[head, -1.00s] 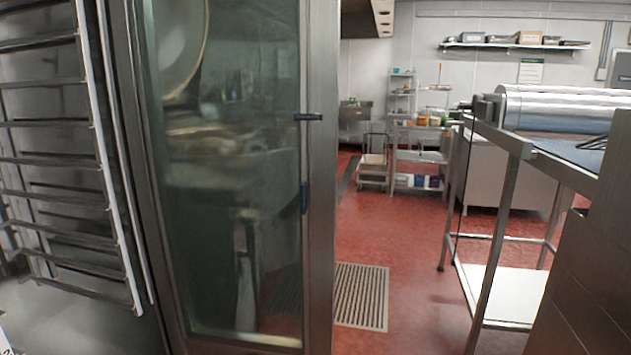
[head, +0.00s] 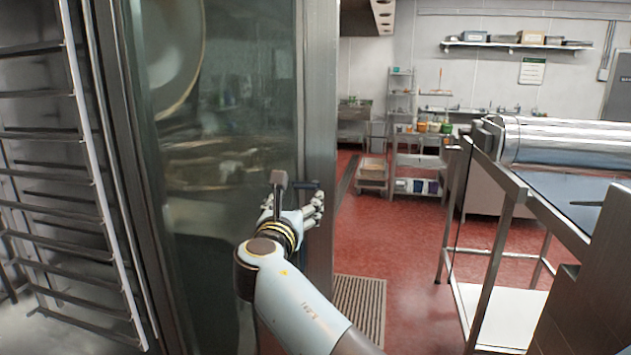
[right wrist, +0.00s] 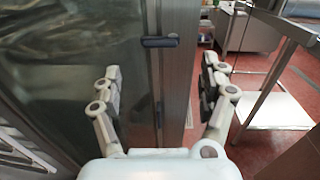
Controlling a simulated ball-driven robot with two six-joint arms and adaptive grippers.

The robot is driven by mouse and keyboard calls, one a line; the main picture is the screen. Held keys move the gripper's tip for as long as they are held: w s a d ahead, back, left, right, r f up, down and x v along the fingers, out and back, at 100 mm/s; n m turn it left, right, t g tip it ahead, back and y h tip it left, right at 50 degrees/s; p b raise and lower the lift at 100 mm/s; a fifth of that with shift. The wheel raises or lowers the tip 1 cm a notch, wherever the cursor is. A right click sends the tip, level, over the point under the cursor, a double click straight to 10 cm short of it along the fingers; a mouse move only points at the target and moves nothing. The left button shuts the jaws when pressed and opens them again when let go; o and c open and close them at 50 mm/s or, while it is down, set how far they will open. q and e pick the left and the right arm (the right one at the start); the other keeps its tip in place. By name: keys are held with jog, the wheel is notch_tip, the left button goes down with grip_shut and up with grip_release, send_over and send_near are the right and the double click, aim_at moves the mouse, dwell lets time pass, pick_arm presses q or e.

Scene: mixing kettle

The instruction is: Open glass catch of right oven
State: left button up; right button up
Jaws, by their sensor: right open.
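The right oven's tall glass door (head: 225,130) fills the left middle of the head view, set in a steel frame, and appears shut. Its glass catch is a short dark bar (head: 308,186) at the door's right edge, partly hidden by my right gripper in the head view. In the right wrist view the catch (right wrist: 160,41) shows clearly, lying sideways. My right gripper (head: 314,205) is in front of the door edge. In the right wrist view the right gripper (right wrist: 161,72) is open and empty, its fingers either side of the catch in the picture and apart from it. My left gripper is not in view.
A steel rack (head: 45,150) stands left of the door. Red floor (head: 400,250) with a drain grate (head: 358,300) lies between, largely clear.

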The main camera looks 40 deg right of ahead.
aim_at(306, 183)
jog(key=x, duration=0.9)
jog(key=shift+f, duration=0.15)
jog(key=shift+w+f, duration=0.1)
jog(key=shift+w+d, duration=0.1)
jog(key=shift+d, duration=0.05)
